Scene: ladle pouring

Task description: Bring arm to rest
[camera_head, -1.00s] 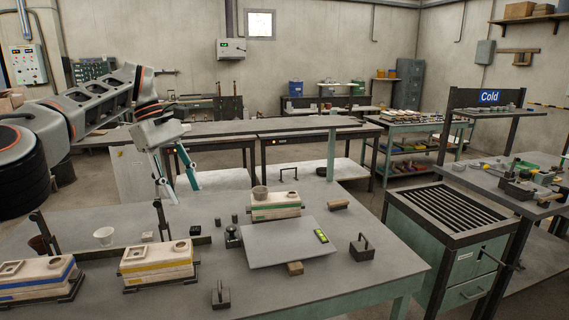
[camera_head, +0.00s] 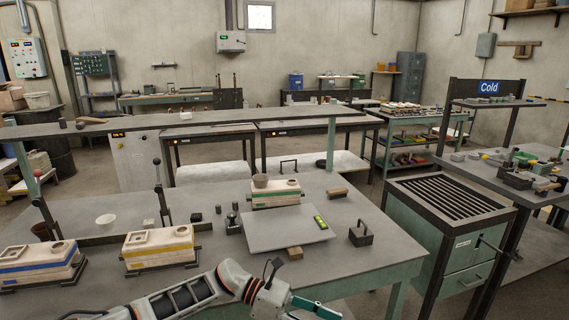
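My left arm comes in low from the bottom left, and its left gripper (camera_head: 316,307) is at the bottom edge, in front of the near edge of the table (camera_head: 370,277). I see nothing held in the part that shows. My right gripper is not in view.
On the table stand moulds with blue (camera_head: 38,266), yellow (camera_head: 160,246) and green (camera_head: 275,195) stripes, a white cup (camera_head: 106,221), a grey plate (camera_head: 270,230) and a black handled block (camera_head: 361,234). A slatted cabinet (camera_head: 447,210) stands right of the table.

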